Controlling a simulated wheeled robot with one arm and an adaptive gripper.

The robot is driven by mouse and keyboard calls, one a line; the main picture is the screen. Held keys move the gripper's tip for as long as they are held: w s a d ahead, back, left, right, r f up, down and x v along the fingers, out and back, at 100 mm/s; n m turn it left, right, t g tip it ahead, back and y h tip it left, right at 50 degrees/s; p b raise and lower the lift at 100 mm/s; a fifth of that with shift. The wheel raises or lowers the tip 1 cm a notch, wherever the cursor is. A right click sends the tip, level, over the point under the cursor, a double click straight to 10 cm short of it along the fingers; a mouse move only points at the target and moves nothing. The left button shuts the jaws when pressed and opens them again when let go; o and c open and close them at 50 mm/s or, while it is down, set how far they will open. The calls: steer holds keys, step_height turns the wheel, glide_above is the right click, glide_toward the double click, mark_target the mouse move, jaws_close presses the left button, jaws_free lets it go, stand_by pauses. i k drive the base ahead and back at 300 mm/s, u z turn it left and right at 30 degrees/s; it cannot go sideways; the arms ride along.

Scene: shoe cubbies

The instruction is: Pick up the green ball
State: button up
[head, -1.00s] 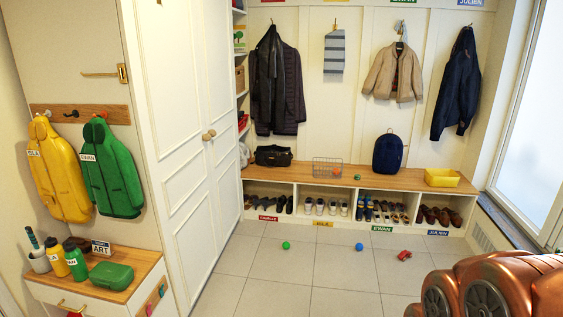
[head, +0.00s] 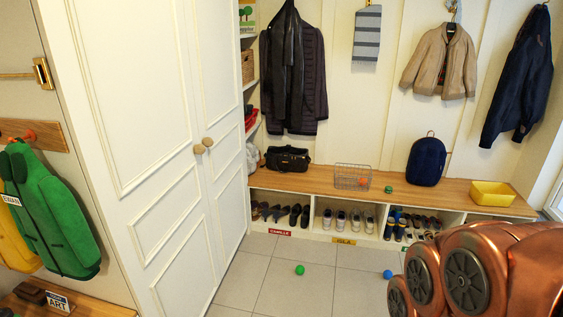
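A small green ball (head: 300,270) lies on the tiled floor in the head view, in front of the shoe bench and apart from anything else. A second small green round thing (head: 388,189) sits on the bench top, too small to make out well. My copper-coloured arm fills the lower right of the view. My gripper itself does not show.
A blue ball (head: 388,274) lies on the floor right of the green ball, close to my arm in the picture. The bench (head: 320,181) holds a wire basket (head: 345,176), bags and a yellow bin (head: 492,194). A white cupboard (head: 150,130) stands at left. Floor tiles around the green ball are clear.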

mark_target(300, 269)
steer(key=z, duration=0.2)
steer(key=i, duration=2.25)
steer(key=u, duration=0.85)
steer(key=i, duration=0.4)
steer(key=u, duration=0.2)
